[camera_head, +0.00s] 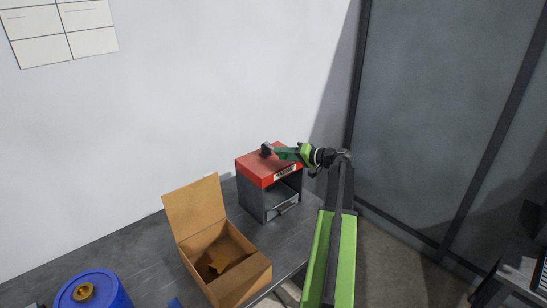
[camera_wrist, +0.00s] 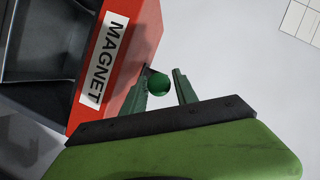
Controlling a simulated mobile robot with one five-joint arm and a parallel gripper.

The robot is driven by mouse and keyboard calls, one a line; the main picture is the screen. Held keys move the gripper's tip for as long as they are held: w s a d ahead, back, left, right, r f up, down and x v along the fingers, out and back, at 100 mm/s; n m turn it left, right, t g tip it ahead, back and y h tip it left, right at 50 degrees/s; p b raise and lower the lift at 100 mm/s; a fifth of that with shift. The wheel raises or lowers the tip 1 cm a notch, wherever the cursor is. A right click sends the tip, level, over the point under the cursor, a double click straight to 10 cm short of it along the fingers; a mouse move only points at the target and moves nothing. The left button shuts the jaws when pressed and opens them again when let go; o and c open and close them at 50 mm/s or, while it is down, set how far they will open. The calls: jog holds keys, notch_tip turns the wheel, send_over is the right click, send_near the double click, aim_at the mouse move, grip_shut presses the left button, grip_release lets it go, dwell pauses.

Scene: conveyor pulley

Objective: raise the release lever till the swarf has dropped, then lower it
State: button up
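The magnet unit has a red top (camera_head: 258,165) over a dark grey frame, with a white MAGNET label that also shows in the wrist view (camera_wrist: 102,58). A black bracket (camera_head: 266,149) stands on the red top. A green ball knob (camera_wrist: 159,84), seemingly the release lever's end, shows between my gripper's fingers in the wrist view. My gripper (camera_wrist: 163,86) is open, with a gap between the knob and the right finger; I cannot tell whether the left finger touches it. In the head view my gripper (camera_head: 283,154) hides most of the lever. I see no swarf clearly.
A grey tray (camera_head: 284,210) lies under the unit's open front. An open cardboard box (camera_head: 199,242) with a small brown piece inside stands front left on the dark bench (camera_head: 140,255). A blue drum (camera_head: 100,294) is at lower left. A white wall is behind.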

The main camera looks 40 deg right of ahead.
jog(key=shift+x, duration=1.95)
jog(key=shift+c, duration=0.3)
grip_shut()
